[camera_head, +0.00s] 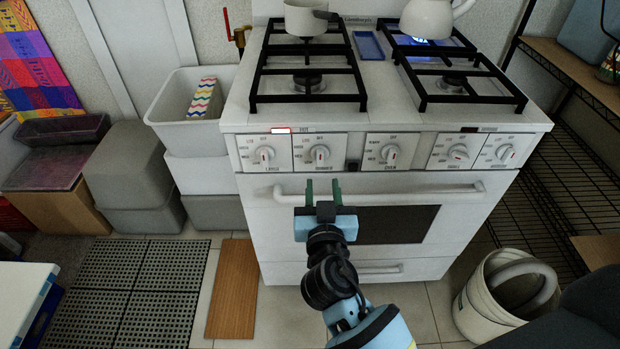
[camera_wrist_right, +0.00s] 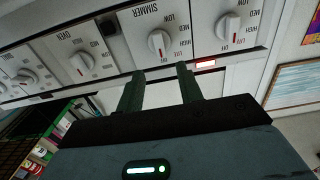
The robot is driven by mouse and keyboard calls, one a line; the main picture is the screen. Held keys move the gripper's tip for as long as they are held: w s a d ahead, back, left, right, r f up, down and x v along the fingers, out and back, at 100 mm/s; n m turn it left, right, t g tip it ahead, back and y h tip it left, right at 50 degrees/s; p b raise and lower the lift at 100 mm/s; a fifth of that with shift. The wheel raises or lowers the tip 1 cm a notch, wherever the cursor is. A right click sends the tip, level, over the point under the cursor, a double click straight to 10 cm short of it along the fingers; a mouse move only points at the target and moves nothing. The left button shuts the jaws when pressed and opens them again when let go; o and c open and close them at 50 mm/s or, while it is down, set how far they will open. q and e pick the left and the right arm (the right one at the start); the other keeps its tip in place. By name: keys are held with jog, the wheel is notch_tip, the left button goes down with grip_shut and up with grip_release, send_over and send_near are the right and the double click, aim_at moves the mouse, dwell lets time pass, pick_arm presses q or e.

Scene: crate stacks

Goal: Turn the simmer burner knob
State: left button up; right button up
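The simmer knob (camera_head: 320,153) is a round white knob with a red mark, second from the left on the stove's front panel. In the right wrist view the simmer knob (camera_wrist_right: 158,42) sits beside the SIMMER lettering, just beyond the fingertips. My right gripper (camera_head: 322,186) is in front of the stove, just below the simmer knob in the head view. Its two green fingers are apart with nothing between them, as the right wrist view also shows (camera_wrist_right: 160,72). They appear clear of the knob. My left gripper is not in view.
Similar knobs flank it: the large burner knob (camera_head: 264,154) and oven knob (camera_head: 390,154). The oven door handle (camera_head: 420,194) runs across below the panel. A pot (camera_head: 304,18) and kettle (camera_head: 426,18) stand on the stove. Crates (camera_head: 192,137) stand left, a white bucket (camera_head: 476,308) right.

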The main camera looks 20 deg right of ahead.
aim_at(320, 157)
jog(key=shift+p+x, duration=0.65)
jog(key=shift+x, duration=3.4)
jog(key=shift+c, duration=0.2)
grip_shut()
